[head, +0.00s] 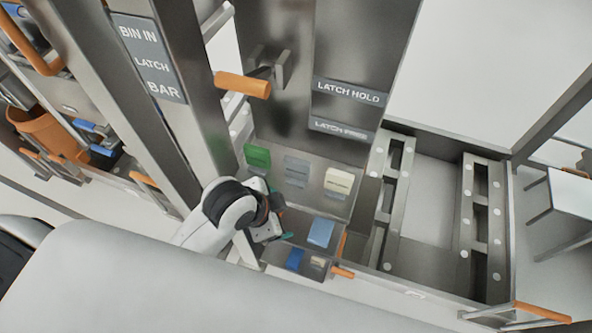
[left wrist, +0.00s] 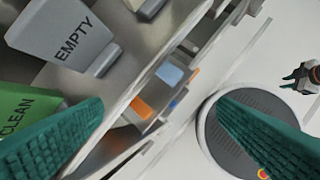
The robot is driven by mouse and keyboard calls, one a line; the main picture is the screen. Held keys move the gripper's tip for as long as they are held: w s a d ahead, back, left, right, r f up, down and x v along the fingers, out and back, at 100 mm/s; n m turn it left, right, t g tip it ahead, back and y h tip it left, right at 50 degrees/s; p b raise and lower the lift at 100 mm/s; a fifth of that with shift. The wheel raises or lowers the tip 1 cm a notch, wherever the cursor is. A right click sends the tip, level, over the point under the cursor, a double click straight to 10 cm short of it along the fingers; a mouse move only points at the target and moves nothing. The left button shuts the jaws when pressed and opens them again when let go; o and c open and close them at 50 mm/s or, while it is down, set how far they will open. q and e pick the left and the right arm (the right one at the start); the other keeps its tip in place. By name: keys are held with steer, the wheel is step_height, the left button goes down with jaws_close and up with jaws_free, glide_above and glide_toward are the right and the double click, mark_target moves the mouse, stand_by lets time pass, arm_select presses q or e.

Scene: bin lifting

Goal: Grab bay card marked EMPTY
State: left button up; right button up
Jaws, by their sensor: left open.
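The grey card marked EMPTY (left wrist: 62,32) stands in a holder on the metal shelf at the upper left of the left wrist view. In the head view the grey card (head: 297,170) is the middle one of three, its text too small to read. My left gripper (head: 277,226) is in front of the shelf, and in the left wrist view its teal fingers (left wrist: 160,105) are spread with nothing between them. The EMPTY card is apart from the fingers. A small gripper with teal fingers, apparently my right (left wrist: 292,79), shows at the right edge; its opening is unclear.
The green CLEAN card (left wrist: 22,118) is beside the EMPTY card, partly behind a finger. A cream card (head: 339,181) is at the other side. A lower tray holds blue cards (head: 321,232). An orange latch handle (head: 242,84) juts out above the shelf.

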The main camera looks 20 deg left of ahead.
arm_select(q)
step_height(320, 180, up, 4)
steer(key=d+m, duration=0.2)
steer(key=m, duration=0.1)
steer(key=m+y, duration=0.2)
steer(key=m, duration=2)
glide_toward(296, 169)
steer(key=shift+m, duration=0.3)
steer(key=x, duration=0.6)
steer(key=shift+f, duration=0.35)
steer(key=shift+x, duration=2.9)
steer(key=c, duration=1.1)
